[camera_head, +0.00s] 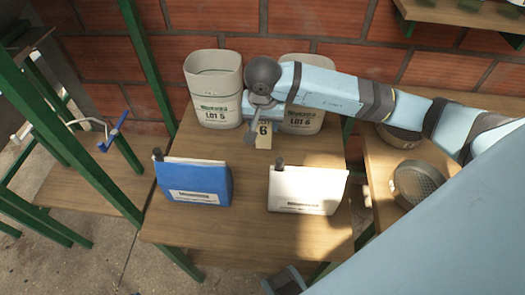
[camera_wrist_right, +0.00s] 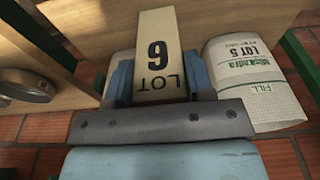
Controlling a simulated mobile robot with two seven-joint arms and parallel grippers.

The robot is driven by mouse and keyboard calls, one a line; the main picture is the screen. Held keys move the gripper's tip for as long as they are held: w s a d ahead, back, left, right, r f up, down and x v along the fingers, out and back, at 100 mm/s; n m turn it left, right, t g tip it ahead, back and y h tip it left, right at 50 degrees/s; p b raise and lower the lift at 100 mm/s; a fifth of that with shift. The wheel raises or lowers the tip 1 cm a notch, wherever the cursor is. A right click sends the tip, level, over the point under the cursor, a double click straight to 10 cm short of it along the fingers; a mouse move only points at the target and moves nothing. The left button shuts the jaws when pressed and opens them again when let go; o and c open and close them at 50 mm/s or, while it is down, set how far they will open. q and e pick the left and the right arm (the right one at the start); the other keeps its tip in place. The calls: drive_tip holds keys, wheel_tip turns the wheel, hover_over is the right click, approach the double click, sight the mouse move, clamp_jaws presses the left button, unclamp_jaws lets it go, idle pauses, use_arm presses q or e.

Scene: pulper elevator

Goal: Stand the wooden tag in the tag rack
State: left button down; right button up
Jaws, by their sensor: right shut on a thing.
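The wooden tag (camera_wrist_right: 158,50) is a pale block marked LOT 6. It shows between the blue fingers of my right gripper (camera_wrist_right: 160,78), which is shut on it. In the head view my right gripper (camera_head: 256,118) holds the tag (camera_head: 264,136) in front of the gap between two pale bins, with its 6 facing the camera. The tag's lower end seems close to the table, but I cannot tell if it touches. I cannot make out the tag rack; the gripper and arm may hide it.
The LOT 5 bin (camera_head: 214,90) and LOT 6 bin (camera_head: 303,118) stand at the back of the wooden table (camera_head: 240,232). A blue bag (camera_head: 194,185) and a white bag (camera_head: 307,190) stand nearer the front. Round pans (camera_head: 416,184) lie on the right table. A brick wall is behind.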

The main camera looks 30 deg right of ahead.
sight(263, 148)
wheel_tip(263, 148, down, 12)
idle(0.5)
drive_tip(key=shift+f, duration=0.1)
drive_tip(key=shift+f+b, duration=0.15)
drive_tip(key=shift+b, duration=0.15)
drive_tip(key=o, duration=0.9)
drive_tip(key=shift+r, duration=0.2)
